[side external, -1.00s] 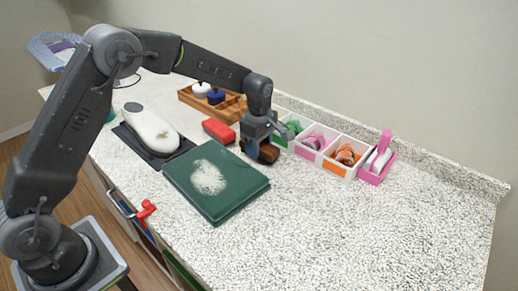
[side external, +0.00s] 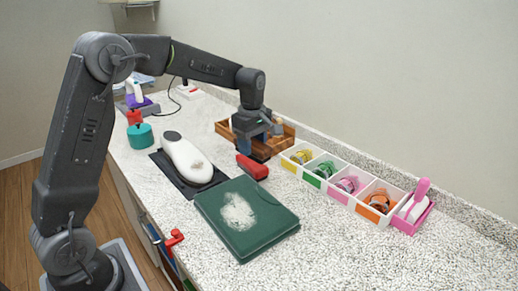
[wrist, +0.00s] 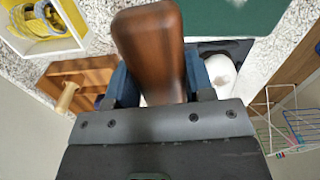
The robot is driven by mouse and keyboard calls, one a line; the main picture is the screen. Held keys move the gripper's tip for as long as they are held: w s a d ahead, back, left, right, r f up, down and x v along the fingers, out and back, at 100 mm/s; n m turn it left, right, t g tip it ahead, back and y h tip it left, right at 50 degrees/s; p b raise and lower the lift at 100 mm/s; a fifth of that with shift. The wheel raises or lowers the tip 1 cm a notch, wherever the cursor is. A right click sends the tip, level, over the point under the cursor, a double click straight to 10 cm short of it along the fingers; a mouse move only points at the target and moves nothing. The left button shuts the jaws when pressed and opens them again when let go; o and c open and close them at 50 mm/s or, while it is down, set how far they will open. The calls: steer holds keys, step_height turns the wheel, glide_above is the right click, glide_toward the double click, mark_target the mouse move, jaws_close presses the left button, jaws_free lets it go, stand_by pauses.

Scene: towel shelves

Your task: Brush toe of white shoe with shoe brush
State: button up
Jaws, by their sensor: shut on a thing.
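The white shoe (side external: 185,158) lies on a dark mat (side external: 170,173), with a brownish smudge at its near end. Part of the shoe also shows in the wrist view (wrist: 221,72), right of my fingers. My gripper (side external: 257,150) is above the counter, right of the shoe and apart from it, just behind a red block. In the wrist view my gripper (wrist: 157,82) is shut on the shoe brush, whose brown wooden body (wrist: 150,45) sits between the fingers. Its bristles are mostly hidden. In the side view the brush is hard to make out.
A red block (side external: 252,167) lies close before my gripper. A green box (side external: 247,231) with a white patch is in front. A wooden tray (side external: 287,142) is behind my gripper. A white divided organizer (side external: 340,192) and pink holder (side external: 412,219) stand right. The front-right counter is clear.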

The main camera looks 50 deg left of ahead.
steer(key=o, duration=0.3)
steer(key=shift+c, duration=0.9)
steer(key=shift+s+a+m, duration=0.2)
steer(key=shift+a+m, duration=0.05)
steer(key=shift+m, duration=0.15)
steer(key=s+a+m+y, duration=0.2)
steer(key=s+a+m, duration=0.75)
steer(key=m, duration=0.85)
steer(key=shift+s+f, duration=0.2)
steer(key=shift+f, duration=1.05)
steer(key=shift+s+f, duration=0.15)
steer(key=shift+f, duration=1.05)
